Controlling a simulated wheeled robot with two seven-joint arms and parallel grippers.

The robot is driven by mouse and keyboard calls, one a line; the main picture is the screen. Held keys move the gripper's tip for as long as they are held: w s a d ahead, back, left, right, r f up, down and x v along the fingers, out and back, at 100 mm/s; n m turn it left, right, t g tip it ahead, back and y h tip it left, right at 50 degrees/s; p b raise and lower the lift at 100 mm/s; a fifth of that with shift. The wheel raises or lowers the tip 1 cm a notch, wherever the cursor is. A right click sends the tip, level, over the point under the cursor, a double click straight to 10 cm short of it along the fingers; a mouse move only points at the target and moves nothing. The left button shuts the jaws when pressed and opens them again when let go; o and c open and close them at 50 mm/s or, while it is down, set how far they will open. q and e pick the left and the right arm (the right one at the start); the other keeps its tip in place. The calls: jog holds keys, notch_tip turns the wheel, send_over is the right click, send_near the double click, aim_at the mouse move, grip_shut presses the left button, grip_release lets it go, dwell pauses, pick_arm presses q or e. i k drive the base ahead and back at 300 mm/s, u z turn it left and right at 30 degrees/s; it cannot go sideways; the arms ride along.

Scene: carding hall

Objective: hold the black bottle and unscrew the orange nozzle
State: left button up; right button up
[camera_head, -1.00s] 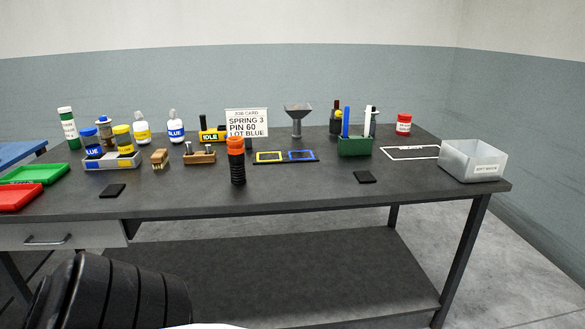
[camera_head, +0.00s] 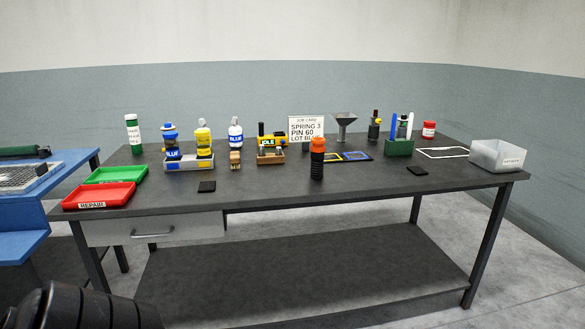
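A black ribbed bottle (camera_head: 317,171) stands upright near the front middle of the dark workbench. An orange nozzle (camera_head: 317,145) sits on its top. Neither gripper shows in the head view. A black ribbed part of my own body is at the bottom left, well apart from the bottle.
The dark bench (camera_head: 270,190) holds a red tray (camera_head: 100,196) and green tray (camera_head: 115,175) at left, and a grey bin (camera_head: 498,156) at right. Bare bench surrounds the bottle's front.

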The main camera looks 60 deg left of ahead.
aim_at(317, 163)
jog(key=u, duration=1.65)
